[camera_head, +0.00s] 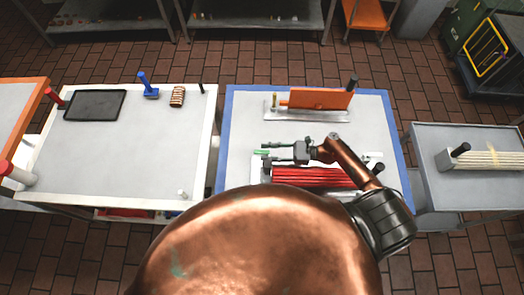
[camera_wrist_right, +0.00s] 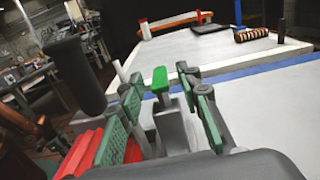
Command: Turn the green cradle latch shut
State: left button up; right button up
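The green latch (camera_head: 261,152) is a small green bar at the left end of the cradle that holds red rods (camera_head: 315,178). In the right wrist view the latch (camera_wrist_right: 160,79) stands as a green tab above a grey post (camera_wrist_right: 172,127). My right gripper (camera_head: 266,151) reaches in from the right, pointing left. In the wrist view its green-padded fingers (camera_wrist_right: 162,88) are apart, one on each side of the latch, with visible gaps. The cradle is partly hidden behind my arm and body. My left gripper is out of view.
An orange plate (camera_head: 317,99) with a black handle stands on a rack behind the gripper. A dark upright handle (camera_wrist_right: 75,72) rises on the left in the wrist view. The white table (camera_head: 150,135) at left is mostly clear. A side table (camera_head: 490,190) at right bears pale rods.

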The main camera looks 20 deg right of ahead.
jog(key=shift+x, duration=1.35)
jog(key=shift+c, duration=0.5)
grip_shut()
